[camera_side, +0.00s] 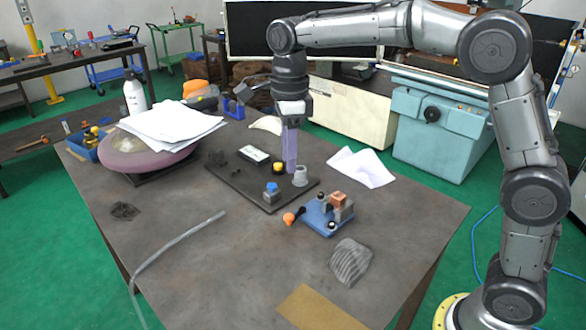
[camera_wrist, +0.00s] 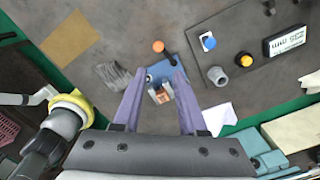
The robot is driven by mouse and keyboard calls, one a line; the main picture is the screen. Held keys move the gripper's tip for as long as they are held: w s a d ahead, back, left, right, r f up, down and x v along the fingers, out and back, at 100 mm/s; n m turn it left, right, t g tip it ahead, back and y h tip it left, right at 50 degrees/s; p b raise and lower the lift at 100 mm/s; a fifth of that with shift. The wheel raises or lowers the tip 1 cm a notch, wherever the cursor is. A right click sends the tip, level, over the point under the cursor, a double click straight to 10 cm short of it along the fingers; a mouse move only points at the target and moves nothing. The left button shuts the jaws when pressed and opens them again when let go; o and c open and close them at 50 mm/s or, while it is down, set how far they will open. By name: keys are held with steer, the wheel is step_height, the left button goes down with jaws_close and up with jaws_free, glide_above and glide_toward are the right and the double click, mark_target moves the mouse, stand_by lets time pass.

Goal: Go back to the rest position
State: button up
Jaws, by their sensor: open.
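My gripper (camera_side: 290,168) points down over the work table, with its purple fingers in front of the dark plate in the side view. In the wrist view its two fingers (camera_wrist: 158,82) stand apart with nothing held between them. The blue chuck fixture (camera_side: 318,222) sits on the table to the right of the dark plate. It holds a copper-coloured block (camera_side: 338,200) and has a lever with an orange knob (camera_side: 289,218). In the wrist view the fixture (camera_wrist: 162,70) and block (camera_wrist: 159,97) show between the fingers, below and apart from them.
The dark plate (camera_side: 225,178) carries a blue button (camera_side: 271,188), a yellow button (camera_side: 279,168), a grey cup-like piece (camera_side: 300,177) and a labelled box (camera_side: 254,154). White paper (camera_side: 362,168), a grey ribbed piece (camera_side: 350,262) and a brown sheet (camera_side: 315,308) lie nearby.

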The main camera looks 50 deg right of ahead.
steer(key=s+d+r+n+t, duration=0.2)
steer(key=s+d+r, duration=0.15)
steer(key=s, duration=0.35)
steer(key=s+d+r+n+t, duration=0.1)
steer(key=s+d+r+n, duration=0.1)
steer(key=s+r, duration=0.45)
steer(key=s+d+f+n+t, duration=0.1)
steer(key=s+f+n+t, duration=0.1)
steer(key=s+f+n, duration=1)
steer(key=s+n, duration=0.1)
steer(key=n, duration=0.7)
steer(key=shift+s+d+n, duration=0.2)
steer(key=shift+d+n, duration=0.1)
